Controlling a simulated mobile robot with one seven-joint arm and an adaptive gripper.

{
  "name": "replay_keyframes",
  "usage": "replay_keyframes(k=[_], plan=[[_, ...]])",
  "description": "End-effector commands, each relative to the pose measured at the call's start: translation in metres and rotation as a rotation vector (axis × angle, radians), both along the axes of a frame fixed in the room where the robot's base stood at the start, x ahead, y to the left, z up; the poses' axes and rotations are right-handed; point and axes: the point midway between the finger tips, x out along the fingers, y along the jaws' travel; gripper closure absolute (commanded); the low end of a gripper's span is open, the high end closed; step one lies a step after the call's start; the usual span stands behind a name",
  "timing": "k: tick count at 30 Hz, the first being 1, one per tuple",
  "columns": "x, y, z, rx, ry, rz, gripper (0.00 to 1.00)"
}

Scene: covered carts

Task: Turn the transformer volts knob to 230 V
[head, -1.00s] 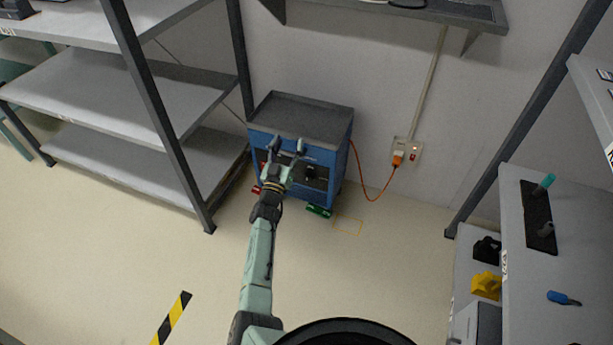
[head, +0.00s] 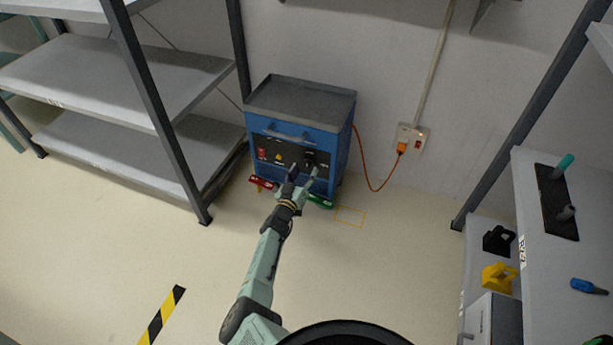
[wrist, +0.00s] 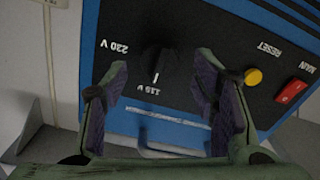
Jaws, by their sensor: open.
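The blue transformer cabinet (head: 346,135) stands against the wall, with a black front panel. Its black volts knob (head: 309,157) is at the right of the panel in the head view. The wrist view is upside down and shows the knob (wrist: 158,60) with its white pointer line towards the 115 V label (wrist: 152,88); the 230 V label (wrist: 114,47) is to the left in that picture. My gripper (head: 304,174) is open in front of the panel. In the wrist view my gripper (wrist: 161,65) has one finger either side of the knob, with visible gaps.
The panel also has a yellow reset button (wrist: 253,76) and a red main switch (wrist: 291,92). An orange cable (head: 368,182) runs to a wall socket (head: 411,139). Red (head: 262,183) and green (head: 321,201) pieces lie at the cabinet's foot. Shelving stands left; the floor in front is open.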

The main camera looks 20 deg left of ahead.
Motion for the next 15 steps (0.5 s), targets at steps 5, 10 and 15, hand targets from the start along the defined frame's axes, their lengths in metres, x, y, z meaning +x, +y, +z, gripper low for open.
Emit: replay_keyframes(k=[5, 10, 15], plan=[[0.018, -0.001, -0.003, 0.002, -0.001, -0.002, 0.47], [0.025, 0.0, 0.0, 0.001, 0.0, 0.0, 0.47], [0.026, -0.001, 0.001, 0.0, 0.0, 0.0, 0.47]])
